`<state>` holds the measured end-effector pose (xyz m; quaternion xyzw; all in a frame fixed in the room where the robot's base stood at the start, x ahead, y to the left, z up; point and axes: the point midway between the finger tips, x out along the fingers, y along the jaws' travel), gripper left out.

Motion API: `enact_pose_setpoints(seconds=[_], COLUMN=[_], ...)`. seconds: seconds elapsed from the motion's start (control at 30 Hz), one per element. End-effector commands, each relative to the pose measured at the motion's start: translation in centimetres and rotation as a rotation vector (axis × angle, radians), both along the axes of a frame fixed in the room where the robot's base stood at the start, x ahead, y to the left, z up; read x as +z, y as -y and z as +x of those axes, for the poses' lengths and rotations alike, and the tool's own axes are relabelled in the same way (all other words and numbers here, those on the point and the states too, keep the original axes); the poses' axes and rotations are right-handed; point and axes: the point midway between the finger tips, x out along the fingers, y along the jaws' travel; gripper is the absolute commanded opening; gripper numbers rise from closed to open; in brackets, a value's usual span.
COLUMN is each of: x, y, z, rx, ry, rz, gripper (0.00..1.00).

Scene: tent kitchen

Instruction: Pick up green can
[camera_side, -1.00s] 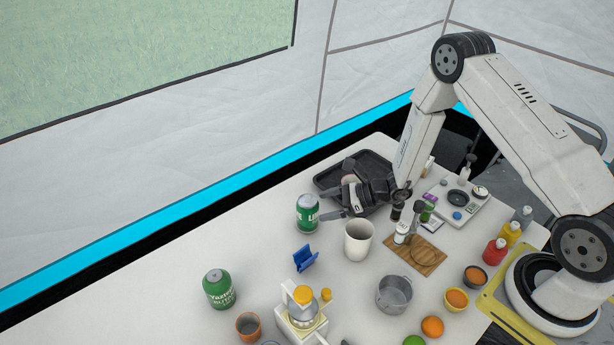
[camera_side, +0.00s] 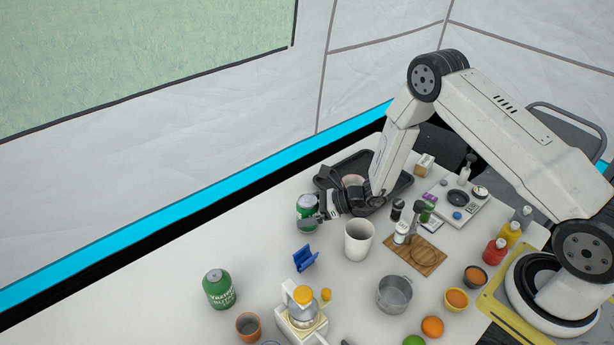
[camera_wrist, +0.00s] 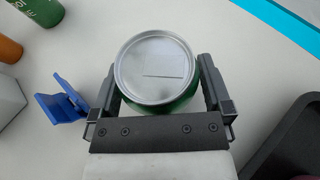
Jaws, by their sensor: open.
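A green can (camera_side: 304,205) with a silver top stands upright on the white table, near its back edge. In the wrist view the can (camera_wrist: 158,68) is seen from above, between the two fingers of my gripper (camera_wrist: 158,88). The fingers are open, one on each side of the can; I cannot tell whether either touches it. In the side view my gripper (camera_side: 312,209) is at the can and hides part of it. A second green container (camera_side: 219,288) stands apart at the front left; it also shows at the top left of the wrist view (camera_wrist: 40,8).
A blue holder (camera_side: 305,259) and a white cup (camera_side: 358,241) stand close in front of the can. A black tray (camera_side: 402,184) lies behind my gripper. A coffee maker (camera_side: 302,312), a pot (camera_side: 394,294) and an orange cup (camera_side: 249,327) are nearer the front. The table's left is clear.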

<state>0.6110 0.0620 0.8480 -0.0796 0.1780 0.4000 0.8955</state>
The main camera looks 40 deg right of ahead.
Motion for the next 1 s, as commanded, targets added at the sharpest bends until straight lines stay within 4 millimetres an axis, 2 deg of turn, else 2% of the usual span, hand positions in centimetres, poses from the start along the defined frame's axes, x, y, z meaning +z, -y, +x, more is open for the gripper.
enact_pose_setpoints(seconds=[0.4, 0.57, 0.6, 0.63, 1.0], x=[0.02, 0.02, 0.02, 0.02, 0.23], y=[0.04, 0.04, 0.04, 0.04, 0.04], z=[-0.01, -0.01, -0.01, -0.01, 0.01], rx=[-0.001, -0.001, -0.001, -0.001, -0.001], ry=[0.0, 0.0, 0.0, 0.0, 0.0], rz=[0.0, 0.0, 0.0, 0.0, 0.0], gripper=[1.0, 0.49, 0.36, 0.29, 0.28])
